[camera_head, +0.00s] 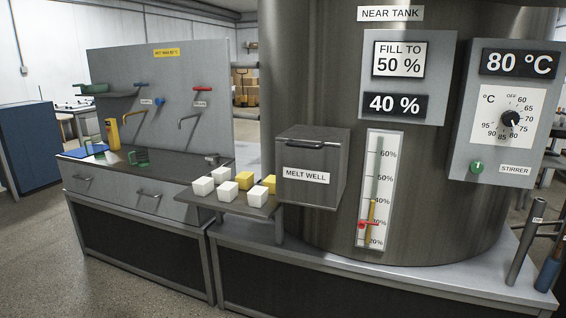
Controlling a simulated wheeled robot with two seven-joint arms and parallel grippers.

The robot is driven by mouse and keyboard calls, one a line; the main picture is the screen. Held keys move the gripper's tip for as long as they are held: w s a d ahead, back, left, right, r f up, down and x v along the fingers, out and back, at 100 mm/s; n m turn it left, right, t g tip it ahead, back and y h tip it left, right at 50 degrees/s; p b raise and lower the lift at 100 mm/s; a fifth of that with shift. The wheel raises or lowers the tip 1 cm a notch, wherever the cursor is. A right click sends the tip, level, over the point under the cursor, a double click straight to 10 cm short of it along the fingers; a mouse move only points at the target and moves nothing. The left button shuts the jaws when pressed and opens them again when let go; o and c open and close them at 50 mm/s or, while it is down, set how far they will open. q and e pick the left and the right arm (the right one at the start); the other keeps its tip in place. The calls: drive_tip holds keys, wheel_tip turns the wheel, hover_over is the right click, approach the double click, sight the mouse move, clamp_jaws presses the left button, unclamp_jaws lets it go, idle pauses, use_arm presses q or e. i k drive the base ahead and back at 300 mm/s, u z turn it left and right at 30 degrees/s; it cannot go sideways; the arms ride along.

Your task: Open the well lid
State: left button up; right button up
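The melt well (313,187) is a dark grey metal box fixed to the front of a large steel tank, with a white "MELT WELL" label on its front. Its lid (322,133) lies flat on top and looks closed, with a dark bar handle (305,144) along the front edge. The inside of the well is hidden. Neither of my grippers is in view.
A small shelf (228,205) left of the well holds several white and yellow blocks. The tank (340,60) has a level gauge (379,190), a 40 % display and an 80 °C dial panel (503,110). A workbench with drawers (120,190) stands left.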

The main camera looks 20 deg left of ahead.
sight(320, 136)
drive_tip(key=z, duration=1.4)
drive_tip(key=k, duration=0.1)
drive_tip(key=u, duration=2.8)
drive_tip(key=i, duration=0.85)
drive_tip(key=z, duration=0.05)
